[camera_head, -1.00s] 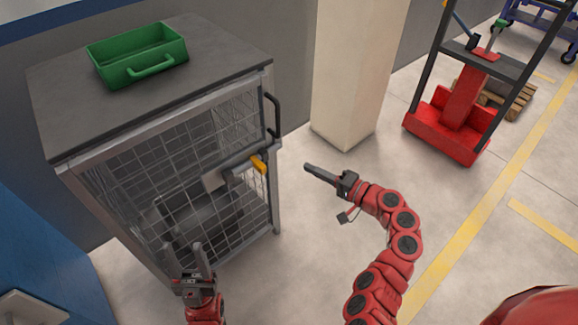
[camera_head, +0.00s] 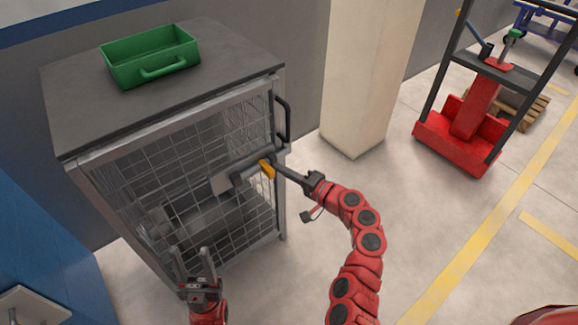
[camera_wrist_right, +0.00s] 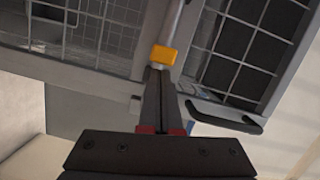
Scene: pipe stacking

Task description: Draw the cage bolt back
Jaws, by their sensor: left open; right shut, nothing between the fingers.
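The cage (camera_head: 160,142) is a grey cabinet with wire mesh sides and a mesh door. Its bolt (camera_head: 240,172) is a grey bar across the door front with a yellow knob (camera_head: 267,169). My right gripper (camera_head: 277,166) is shut and empty, its fingertips at the knob. In the right wrist view the yellow knob (camera_wrist_right: 163,55) sits just beyond the shut fingertips (camera_wrist_right: 158,72); I cannot tell whether they touch. My left gripper (camera_head: 192,255) is open and empty, low in front of the mesh.
A black handle (camera_head: 284,120) stands out on the cage's right edge, close to my right gripper. A green tray (camera_head: 150,57) lies on the cage top. A pale pillar (camera_head: 365,80) and a red lift (camera_head: 475,115) stand to the right. Floor between is clear.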

